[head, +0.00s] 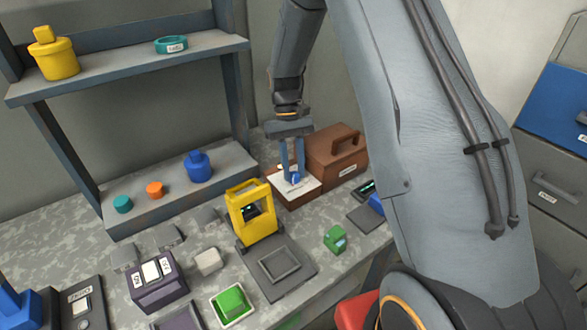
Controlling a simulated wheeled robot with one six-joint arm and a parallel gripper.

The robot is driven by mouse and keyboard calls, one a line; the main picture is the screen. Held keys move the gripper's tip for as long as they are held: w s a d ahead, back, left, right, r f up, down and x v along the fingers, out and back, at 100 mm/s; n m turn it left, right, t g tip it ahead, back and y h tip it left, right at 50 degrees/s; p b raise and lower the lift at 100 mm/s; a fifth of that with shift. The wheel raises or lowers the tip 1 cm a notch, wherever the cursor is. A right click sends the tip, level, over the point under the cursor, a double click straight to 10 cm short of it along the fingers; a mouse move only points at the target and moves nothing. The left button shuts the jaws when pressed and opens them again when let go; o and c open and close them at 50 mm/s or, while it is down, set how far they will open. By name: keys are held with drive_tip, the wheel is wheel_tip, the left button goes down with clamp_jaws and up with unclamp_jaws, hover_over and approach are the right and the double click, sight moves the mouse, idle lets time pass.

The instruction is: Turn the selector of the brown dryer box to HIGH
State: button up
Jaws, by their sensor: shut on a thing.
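The brown dryer box (338,157) stands on the bench at the middle right, with a handle on its lid. A lower brown part with a pale top panel (305,190) adjoins its left front. A small blue selector knob (295,179) shows on that panel. My gripper (291,177) points down from above with its two blue-grey fingers around the knob, shut on it. The fingers partly cover the knob. The lettering on the panel is too small to read, so I cannot tell the knob's setting.
A yellow frame (236,210) stands left of the dryer box, behind a grey square tray (305,272). A green block (335,239) lies in front. A blue jar (198,166) stands on the lower shelf. My arm hides part of the right side.

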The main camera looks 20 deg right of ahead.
idle(0.3)
drive_tip(key=o, duration=1)
drive_tip(key=shift+o, duration=0.2)
drive_tip(key=b+v, duration=0.2)
drive_tip(key=v, duration=0.6)
drive_tip(key=shift+s, duration=0.1)
drive_tip(key=s+m+t, duration=0.1)
drive_tip(key=s+t, duration=0.4)
drive_tip(key=s, duration=1.6)
drive_tip(key=shift+s+t, duration=0.2)
drive_tip(key=shift+t, duration=0.1)
